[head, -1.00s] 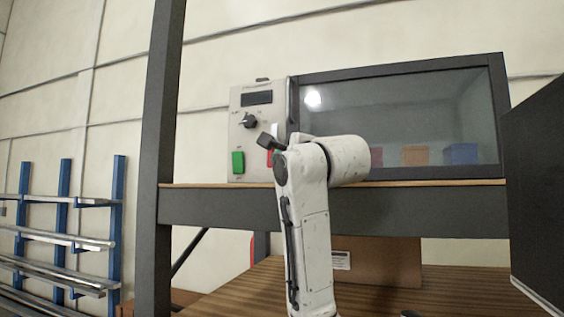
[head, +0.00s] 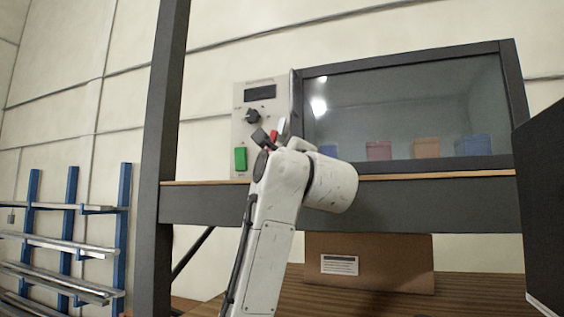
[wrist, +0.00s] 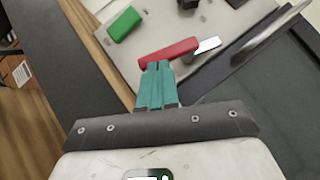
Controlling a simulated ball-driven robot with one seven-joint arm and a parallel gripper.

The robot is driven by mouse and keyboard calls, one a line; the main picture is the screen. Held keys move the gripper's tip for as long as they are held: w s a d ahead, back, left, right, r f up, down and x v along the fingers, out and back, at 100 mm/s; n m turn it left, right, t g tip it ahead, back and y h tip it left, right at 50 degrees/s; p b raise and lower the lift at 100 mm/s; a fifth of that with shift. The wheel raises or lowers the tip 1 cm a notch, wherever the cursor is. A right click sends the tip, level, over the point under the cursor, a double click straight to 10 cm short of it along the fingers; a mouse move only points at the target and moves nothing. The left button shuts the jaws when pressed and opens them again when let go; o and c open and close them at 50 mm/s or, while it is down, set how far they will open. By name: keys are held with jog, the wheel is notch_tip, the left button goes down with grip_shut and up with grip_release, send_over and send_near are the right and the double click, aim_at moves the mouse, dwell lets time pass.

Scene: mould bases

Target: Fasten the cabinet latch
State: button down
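The cabinet (head: 312,168) stands on the shelf, its glass door at the right and a pale control panel (head: 243,98) at the left. The latch has a red handle (head: 273,134) and a pale metal tab; in the wrist view the red handle (wrist: 170,51) runs in line with the tab (wrist: 207,45). The tab's end lies apart from the door-side edge. My gripper (wrist: 158,66) has its teal fingers close together, with the tips at the red handle's lower edge. I cannot tell whether they touch it. My arm hides part of the latch in the head view.
A green button (head: 240,158) and black knob (head: 252,116) sit on the panel near the latch. A metal door handle (wrist: 262,40) stands out at the right. A dark post (head: 165,120) rises at the left; a cardboard box (head: 400,262) is below the shelf.

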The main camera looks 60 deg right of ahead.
jog(key=w+m+g+h, duration=0.1)
jog(key=m+g+h, duration=0.1)
jog(key=m, duration=0.3)
jog(key=w+m+g+h+b, duration=0.1)
jog(key=w+m+g+h, duration=0.1)
jog(key=m+h, duration=0.3)
jog(key=w+r+m+g+h, duration=0.1)
jog(key=w+m+g+h, duration=0.1)
jog(key=m, duration=0.4)
jog(key=shift+w+a+g+h, duration=0.15)
jog(key=shift+w+g+h, duration=0.1)
jog(key=shift+g+h, duration=0.75)
jog(key=shift+y, duration=0.3)
jog(key=s+d+f+b+v, duration=0.1)
jog(key=b+v, duration=0.5)
jog(key=v, duration=0.7)
jog(key=shift+d+f+b, duration=0.35)
jog(key=shift+d+b, duration=0.05)
jog(key=shift+d, duration=0.2)
jog(key=shift+w, duration=0.1)
